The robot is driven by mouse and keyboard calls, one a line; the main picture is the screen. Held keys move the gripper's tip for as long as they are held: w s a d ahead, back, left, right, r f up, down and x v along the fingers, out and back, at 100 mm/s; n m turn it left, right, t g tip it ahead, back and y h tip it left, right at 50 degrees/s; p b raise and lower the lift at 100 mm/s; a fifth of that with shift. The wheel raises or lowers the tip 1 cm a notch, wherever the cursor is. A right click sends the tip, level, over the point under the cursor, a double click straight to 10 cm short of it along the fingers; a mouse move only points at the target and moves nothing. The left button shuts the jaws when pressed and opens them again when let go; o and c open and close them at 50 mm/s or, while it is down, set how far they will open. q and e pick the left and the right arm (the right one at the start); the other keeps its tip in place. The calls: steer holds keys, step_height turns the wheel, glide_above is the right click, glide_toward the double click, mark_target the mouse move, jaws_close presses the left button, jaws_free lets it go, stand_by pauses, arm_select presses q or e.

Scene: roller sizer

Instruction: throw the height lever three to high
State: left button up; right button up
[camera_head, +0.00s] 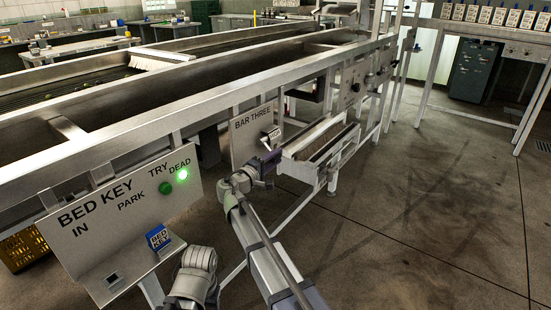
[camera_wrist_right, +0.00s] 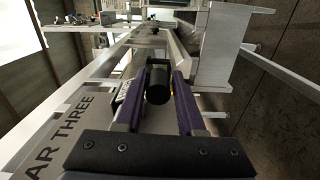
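The plate marked BAR THREE (camera_head: 243,145) hangs under the bed rail in the middle of the head view; its lettering also runs along the left of the right wrist view (camera_wrist_right: 62,140). A small lettered tag (camera_head: 272,133) is on its right side. My right gripper (camera_head: 268,160) is in front of the plate's lower right. In the right wrist view, the purple fingers of this gripper (camera_wrist_right: 159,78) stand apart on either side of a black round lever knob (camera_wrist_right: 158,88). Firm contact cannot be made out.
A BED KEY panel (camera_head: 125,225) with a lit green lamp and a blue key block (camera_head: 158,238) is at left. The long metal bed frame (camera_head: 190,105) runs above. A metal trough (camera_head: 320,143) lies just right of my right gripper. Open floor (camera_head: 430,200) fills the right.

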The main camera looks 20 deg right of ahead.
steer(key=o, duration=0.3)
steer(key=shift+o, duration=0.2)
steer(key=v, duration=0.7)
steer(key=shift+s+a, duration=0.2)
steer(key=shift+a, duration=0.1)
